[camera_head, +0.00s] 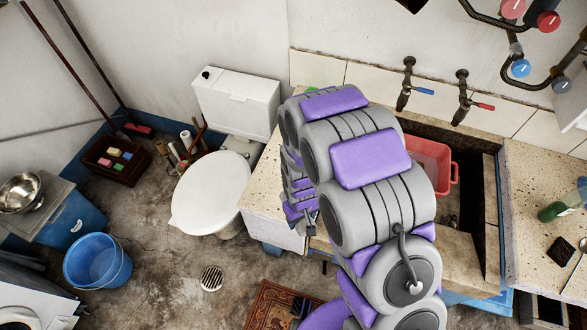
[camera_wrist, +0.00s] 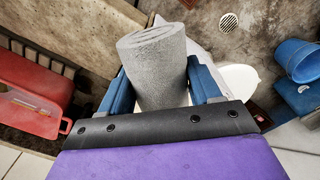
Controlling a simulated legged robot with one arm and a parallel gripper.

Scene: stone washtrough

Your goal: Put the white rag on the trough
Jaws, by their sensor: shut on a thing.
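In the wrist view my gripper (camera_wrist: 160,78) has its two blue fingers on either side of a pale grey-white, rough-textured roll (camera_wrist: 160,62). The roll looks like the white rag rolled up, and it stands out from between the fingers. The stone trough (camera_head: 465,262) is at the right in the head view, partly hidden by my arm. Its speckled stone top (camera_wrist: 95,22) also shows behind the roll in the wrist view. The head view does not show the roll clearly. I cannot tell whether the roll touches the stone.
A red tub (camera_head: 430,165) sits in the trough basin, below two taps (camera_head: 405,85). A green bottle (camera_head: 562,205) is on the right stone top. A toilet (camera_head: 212,190), a blue bucket (camera_head: 97,262) and a crate (camera_head: 118,158) stand to the left.

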